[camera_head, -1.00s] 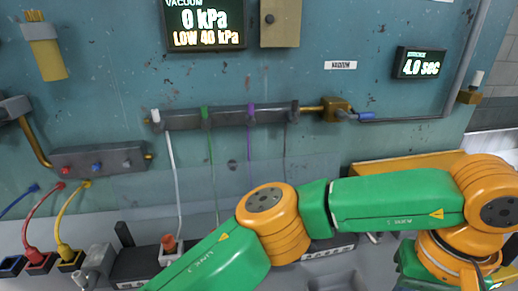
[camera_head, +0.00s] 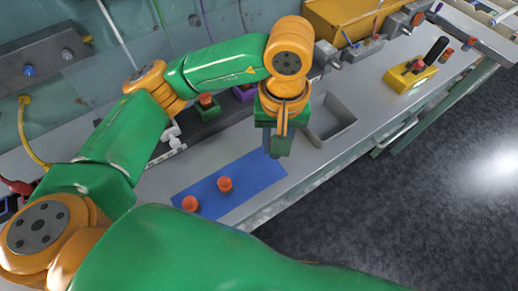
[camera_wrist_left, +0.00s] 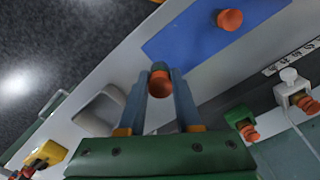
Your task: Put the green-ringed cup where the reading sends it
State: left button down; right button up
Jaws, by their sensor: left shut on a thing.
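My left gripper (camera_wrist_left: 160,92) is shut on an orange cup (camera_wrist_left: 160,86) with a dark top, held between its two blue-grey fingers. I cannot make out a green ring on it. In the head view the left gripper (camera_head: 270,145) points down between the blue mat (camera_head: 250,180) and the grey basin (camera_head: 346,112); the held cup is hidden there. Two other orange cups (camera_head: 190,203) (camera_head: 224,184) stand on the mat. Another orange-topped piece (camera_head: 207,100) sits in a green holder (camera_head: 209,112). No gauge reading is in view. My right gripper is not in view.
A purple holder (camera_head: 243,93) stands behind my arm. A yellow block (camera_head: 410,78) with a black handle stands right of the basin. A large yellow box (camera_head: 340,18) is at the back. The bench's front edge drops to a dark floor (camera_head: 440,200).

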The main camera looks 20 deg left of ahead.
pick_arm(q)
jog(key=a+f, duration=0.2)
jog(key=s+a+f, duration=0.1)
jog(key=f, duration=0.1)
jog(key=shift+f+p, duration=0.1)
jog(key=shift+p, duration=0.2)
notch_tip(320, 180, down, 2)
jog(key=shift+d+f+p, duration=0.15)
jog(key=shift+f+p, duration=0.05)
jog(key=shift+p, duration=0.4)
jog(key=shift+w+f+b, duration=0.1)
jog(key=shift+f+b, duration=0.25)
jog(key=shift+b, duration=0.05)
jog(key=c, duration=0.6)
grip_release()
